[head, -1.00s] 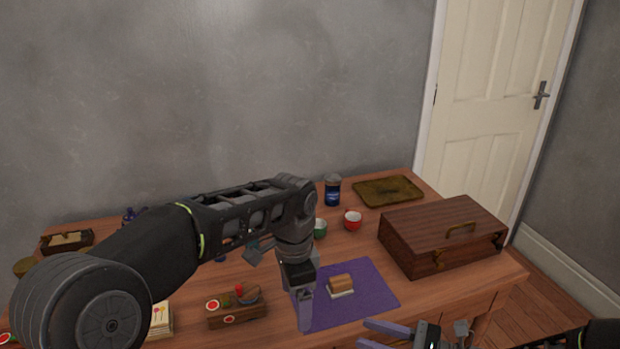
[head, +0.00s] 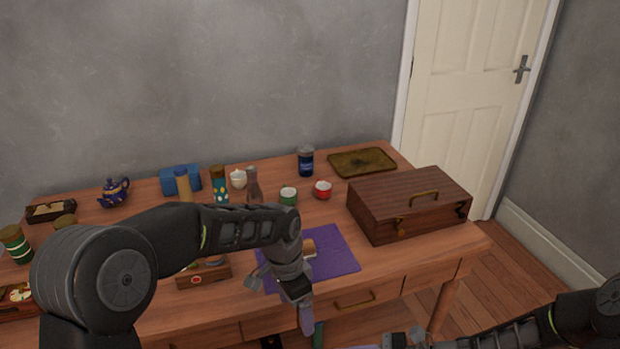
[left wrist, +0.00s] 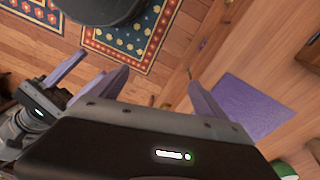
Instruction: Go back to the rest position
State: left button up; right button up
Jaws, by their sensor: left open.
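My left gripper (head: 308,318) is open and empty, low in front of the table's front edge in the head view. Its purple fingers show apart in the left wrist view (left wrist: 160,95), over the floor side of the table. My right gripper (left wrist: 88,68) shows at the left of the left wrist view, its two purple fingers apart with nothing between them. In the head view it is mostly cut off at the bottom edge.
The table (head: 410,262) holds a wooden case (head: 410,200), a tray (head: 362,161), a red cup (head: 322,190), a green cup (head: 288,196), a blue teapot (head: 114,192) and several jars. A drawer handle (head: 354,303) is on its front. A patterned rug (left wrist: 125,40) lies on the floor.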

pick_arm(q)
jog(key=s+a+f+n+h+p, duration=0.15)
jog(key=s+f+n, duration=0.65)
jog(key=f, duration=0.9)
jog(key=s+a+f+n, duration=0.1)
jog(key=s+f+n, duration=0.1)
jog(key=s, duration=0.5)
jog(key=s+a+f+n+t+h, duration=0.1)
jog(key=s+f+n, duration=0.2)
jog(key=s, duration=0.5)
jog(key=shift+a+f+n, duration=0.25)
jog(key=shift+a+n, duration=0.05)
jog(key=shift+a, duration=0.05)
pick_arm(e)
jog(key=s+f+n+g+h, duration=0.1)
jog(key=s+f+n+h, duration=0.9)
jog(key=f+n, duration=0.7)
jog(key=s, duration=0.3)
jog(key=shift+a, duration=0.2)
pick_arm(q)
jog(key=shift+h, duration=0.25)
jog(key=shift+c, duration=0.2)
pick_arm(e)
jog(key=shift+w+f, duration=0.1)
